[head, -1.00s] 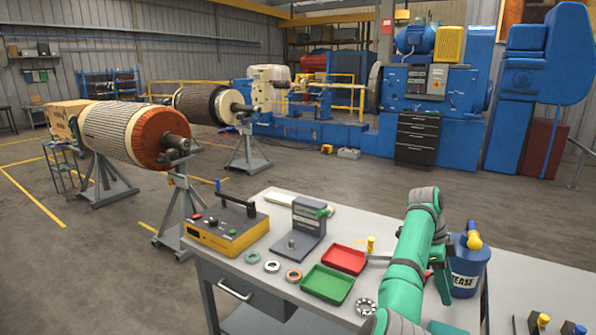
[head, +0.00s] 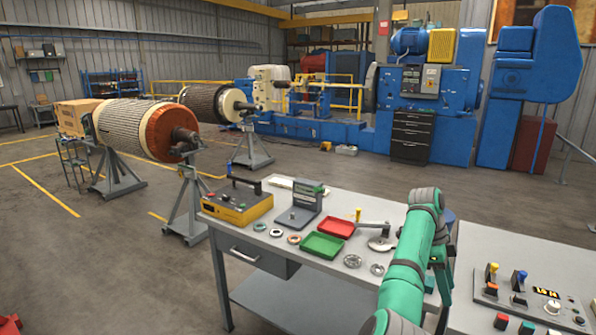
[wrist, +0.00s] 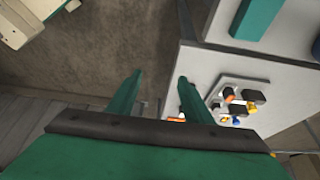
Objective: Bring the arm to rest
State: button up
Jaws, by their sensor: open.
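My green arm (head: 408,262) rises from the bottom of the head view, bends at a grey-banded joint and folds back down on the right. It stands in front of the workbench's right end. My gripper (wrist: 160,82) shows in the wrist view with its two green fingers apart and nothing between them. Below the fingers are grey-brown floor and, to the right, a pale bench top with a control box (wrist: 232,103). The gripper's fingertips cannot be made out in the head view.
The workbench (head: 345,287) holds a red tray (head: 336,228), a green tray (head: 322,245), several rings and a yellow control unit (head: 237,205). Rotors on stands (head: 145,128) are at left. Open floor lies at left.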

jog(key=s+f+n+t+h, duration=0.1)
jog(key=s+f+n+t, duration=0.15)
jog(key=f, duration=1.35)
jog(key=s+f+n+t+h, duration=0.15)
jog(key=f+n, duration=0.25)
jog(key=f, duration=1.1)
jog(key=s+a+f+n+t, duration=0.5)
jog(key=s+a+f+n, duration=0.2)
jog(key=s+a+f, duration=0.75)
jog(key=s+a+r+n+t+y, duration=0.2)
jog(key=s+a+n+t, duration=0.15)
jog(key=s+a, duration=0.45)
jog(key=s+a+r+n+t+y, duration=0.15)
jog(key=s+a+n, duration=0.25)
jog(key=s+a, duration=0.45)
jog(key=s+a+r+n+t+y, duration=0.1)
jog(key=s+a+r, duration=0.3)
jog(key=s+r, duration=0.4)
jog(key=s+a+r+n+t+y, duration=0.1)
jog(key=s+a+r+n+t, duration=0.1)
jog(key=s+a+r, duration=0.3)
jog(key=s+r+t, duration=0.1)
jog(key=s+r, duration=0.3)
jog(key=r, duration=0.6)
jog(key=shift+s+a+r+n+y, duration=0.2)
jog(key=shift+a+r+n+y, duration=0.1)
jog(key=shift+r+y, duration=0.1)
